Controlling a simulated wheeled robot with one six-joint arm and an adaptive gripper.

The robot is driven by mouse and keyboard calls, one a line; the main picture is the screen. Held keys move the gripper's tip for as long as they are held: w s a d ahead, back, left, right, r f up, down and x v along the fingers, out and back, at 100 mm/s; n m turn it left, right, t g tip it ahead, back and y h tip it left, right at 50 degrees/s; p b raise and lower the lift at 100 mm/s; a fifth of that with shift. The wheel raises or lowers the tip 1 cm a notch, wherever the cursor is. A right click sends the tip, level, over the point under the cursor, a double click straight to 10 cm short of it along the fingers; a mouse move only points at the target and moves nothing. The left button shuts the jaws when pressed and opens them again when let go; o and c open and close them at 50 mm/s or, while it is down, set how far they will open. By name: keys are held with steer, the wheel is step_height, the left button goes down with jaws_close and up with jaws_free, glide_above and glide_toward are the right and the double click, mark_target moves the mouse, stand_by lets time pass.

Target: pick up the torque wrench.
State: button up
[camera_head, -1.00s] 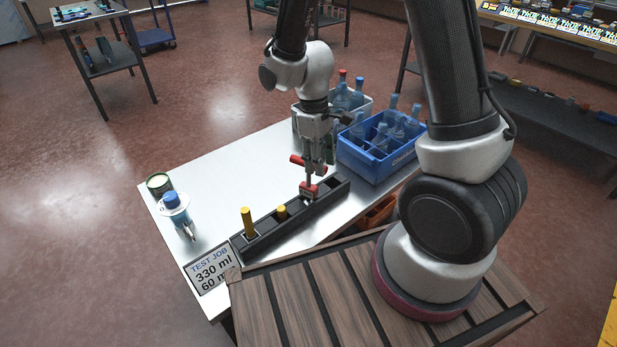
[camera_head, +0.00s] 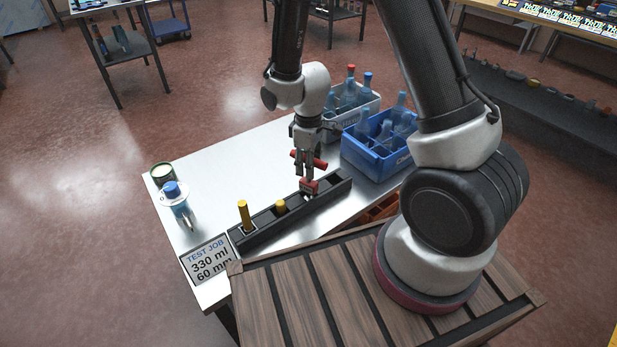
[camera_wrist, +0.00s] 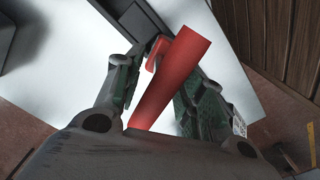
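A red tool, which I take for the torque wrench, stands in the black rack (camera_head: 262,236) on the steel table. Its red cylindrical handle (camera_head: 320,163) lies across at the top, with a red block (camera_head: 309,187) lower down at the rack. My gripper (camera_head: 305,172) points down over it, its fingers around the handle. In the wrist view the handle (camera_wrist: 172,78) runs between the two green-padded fingers (camera_wrist: 160,92). The fingers look apart, with pale table showing between the left finger and the handle. Contact on the right side is unclear.
Two yellow-handled pieces (camera_head: 244,213) stand in the rack's left part. A blue crate of bottles (camera_head: 372,163) and a grey crate (camera_head: 333,128) stand behind and right. The table's middle is clear.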

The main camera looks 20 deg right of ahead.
steer(key=shift+f, duration=0.8)
jaws_close()
steer(key=shift+r, duration=0.15)
